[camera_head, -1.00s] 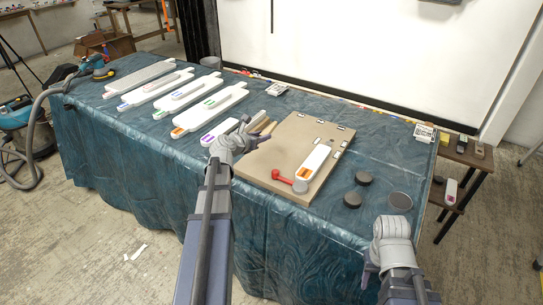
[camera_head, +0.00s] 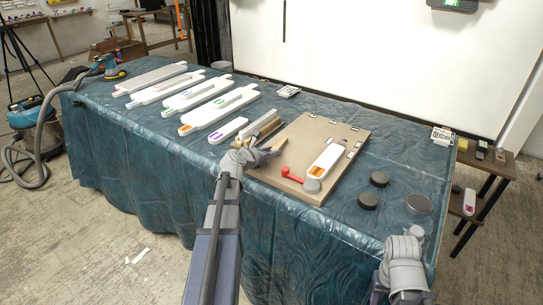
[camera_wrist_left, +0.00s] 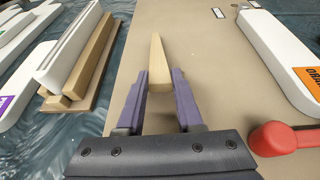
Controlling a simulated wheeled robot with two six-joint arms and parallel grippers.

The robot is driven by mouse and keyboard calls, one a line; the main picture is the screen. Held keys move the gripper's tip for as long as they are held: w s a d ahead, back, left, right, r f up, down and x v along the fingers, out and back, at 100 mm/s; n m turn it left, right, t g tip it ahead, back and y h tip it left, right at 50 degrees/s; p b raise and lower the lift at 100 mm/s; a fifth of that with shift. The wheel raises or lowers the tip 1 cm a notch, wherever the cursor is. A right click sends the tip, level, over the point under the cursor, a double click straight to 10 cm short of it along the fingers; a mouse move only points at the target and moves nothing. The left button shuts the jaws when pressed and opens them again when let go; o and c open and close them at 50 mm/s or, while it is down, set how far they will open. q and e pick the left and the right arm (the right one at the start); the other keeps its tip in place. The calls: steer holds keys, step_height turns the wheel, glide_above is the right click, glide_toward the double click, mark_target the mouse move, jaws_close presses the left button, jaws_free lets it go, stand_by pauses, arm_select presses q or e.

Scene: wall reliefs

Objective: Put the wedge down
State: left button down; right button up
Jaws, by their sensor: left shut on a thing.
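The wedge (camera_wrist_left: 158,62) is a pale wooden tapered piece. In the left wrist view my left gripper (camera_wrist_left: 160,82) is shut on its wider near end, and its thin end points away over the tan board (camera_wrist_left: 205,50). In the head view my left gripper (camera_head: 264,156) is at the board's left edge, and the wedge (camera_head: 257,157) shows only in part beside the fingers. Whether the wedge touches the board cannot be told. My right gripper (camera_head: 377,292) is at the lower right, its fingers mostly hidden by its wrist.
The board (camera_head: 310,135) carries a white relief piece with an orange label (camera_head: 326,162) and a red-handled tool (camera_head: 300,177). A white-and-wood piece (camera_head: 262,125) lies left of it. Several white panels (camera_head: 195,95) fill the table's left. Dark discs (camera_head: 369,200) lie to the right.

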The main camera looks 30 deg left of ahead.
arm_select(q)
steer(key=shift+f, duration=0.15)
steer(key=c, duration=0.6)
jaws_free()
steer(key=shift+o, duration=0.2)
steer(key=shift+r, duration=0.3)
steer(key=p+v, duration=0.4)
steer(key=v, duration=0.8)
steer(key=shift+p, duration=0.3)
steer(key=shift+d, duration=0.1)
